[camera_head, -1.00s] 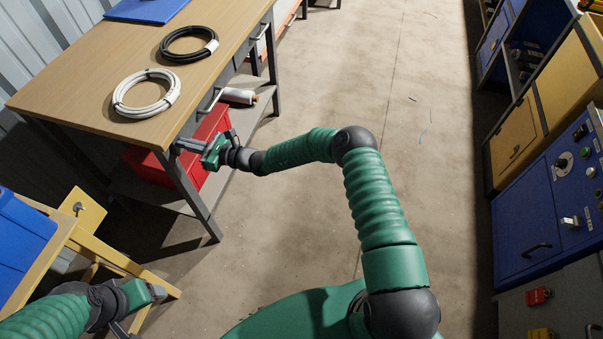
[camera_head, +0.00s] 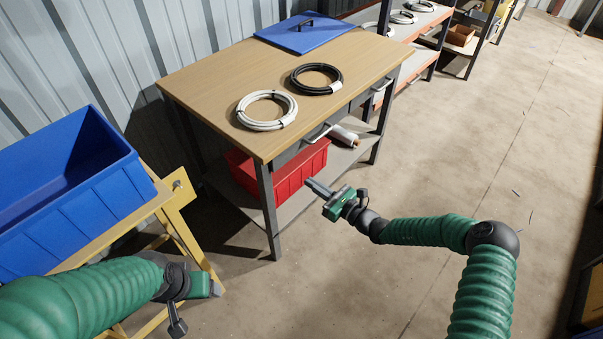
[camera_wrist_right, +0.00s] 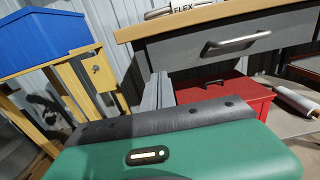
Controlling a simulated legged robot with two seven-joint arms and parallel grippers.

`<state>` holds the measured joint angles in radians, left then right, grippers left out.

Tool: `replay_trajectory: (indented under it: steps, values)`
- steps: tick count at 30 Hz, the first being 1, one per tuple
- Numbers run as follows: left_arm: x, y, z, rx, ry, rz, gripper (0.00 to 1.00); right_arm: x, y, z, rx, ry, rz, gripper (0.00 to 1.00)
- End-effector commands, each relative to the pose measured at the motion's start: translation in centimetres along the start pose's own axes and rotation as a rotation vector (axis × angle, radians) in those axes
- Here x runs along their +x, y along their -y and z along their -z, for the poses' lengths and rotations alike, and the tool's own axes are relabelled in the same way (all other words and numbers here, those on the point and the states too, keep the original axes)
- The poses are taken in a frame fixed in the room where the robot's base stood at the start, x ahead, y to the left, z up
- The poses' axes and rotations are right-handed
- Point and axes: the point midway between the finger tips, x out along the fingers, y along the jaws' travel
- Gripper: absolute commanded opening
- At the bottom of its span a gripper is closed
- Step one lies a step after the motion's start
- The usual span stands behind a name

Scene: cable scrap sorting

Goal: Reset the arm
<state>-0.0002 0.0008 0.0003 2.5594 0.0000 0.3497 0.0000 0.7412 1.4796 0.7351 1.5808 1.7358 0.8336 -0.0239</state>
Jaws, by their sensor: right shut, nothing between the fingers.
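My right gripper (camera_head: 314,187) is shut and empty. In the head view it is held out in front of the red bin, near the workbench's front. In the right wrist view its fingers (camera_wrist_right: 158,92) are together and point at the grey drawer and red bin. My left gripper (camera_head: 178,322) is at the lower left, in front of the yellow stand. It is seen from behind, so its opening cannot be told.
The workbench (camera_head: 210,85) carries a white cable coil (camera_head: 245,108), a black coil (camera_head: 334,72) and a blue board (camera_head: 285,32). The red bin (camera_head: 300,170) and a roll (camera_head: 343,135) are on its lower shelf. A blue crate (camera_head: 85,215) stands left.

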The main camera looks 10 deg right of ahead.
Motion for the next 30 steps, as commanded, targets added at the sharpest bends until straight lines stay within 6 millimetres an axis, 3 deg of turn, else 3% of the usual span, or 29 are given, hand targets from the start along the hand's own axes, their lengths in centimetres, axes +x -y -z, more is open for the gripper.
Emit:
replay_trajectory:
  steps: [3,10,13,15,17,18,21,24,27,30]
  values:
    - [-0.3,0.0,0.1,0.0,0.0,0.0,0.74,-1.4,-0.1,-0.1,-0.003,-0.001,0.0,0.0]
    - [-0.3,0.0,0.1,-0.001,0.0,0.0,0.74,-1.7,-0.8,-0.1,-0.021,-0.01,-0.026,0.0]
    - [-0.3,0.0,0.1,-0.001,0.0,0.0,0.74,-1.6,-4.7,-0.2,-0.127,-0.071,-0.165,0.0]
    - [-0.3,0.0,0.1,-0.001,0.0,0.0,0.74,-2.5,-9.6,0.1,-0.278,-0.159,-0.35,0.0]
    - [-0.3,0.0,0.1,0.0,0.0,0.0,0.74,-4.8,-14.2,0.8,-0.461,-0.262,-0.559,0.0]
    - [-0.3,0.0,0.1,0.0,0.0,0.0,0.74,-7.2,-16.6,1.5,-0.593,-0.333,-0.698,0.0]
    - [-0.3,0.0,0.1,0.0,0.0,0.0,0.74,-13.7,-19.2,2.2,-0.921,-0.493,-0.998,0.0]
    - [-0.3,0.0,0.1,0.0,0.0,0.0,0.74,-19.3,-18.7,1.4,-1.219,-0.612,-1.221,0.0]
    - [-0.3,0.0,0.1,-0.001,0.0,0.0,0.74,-23.3,-17.4,-0.3,-1.459,-0.687,-1.371,0.0]
    - [-0.3,0.0,0.1,-0.001,0.0,0.0,0.74,-26.0,-16.2,-2.2,-1.662,-0.733,-1.474,0.0]
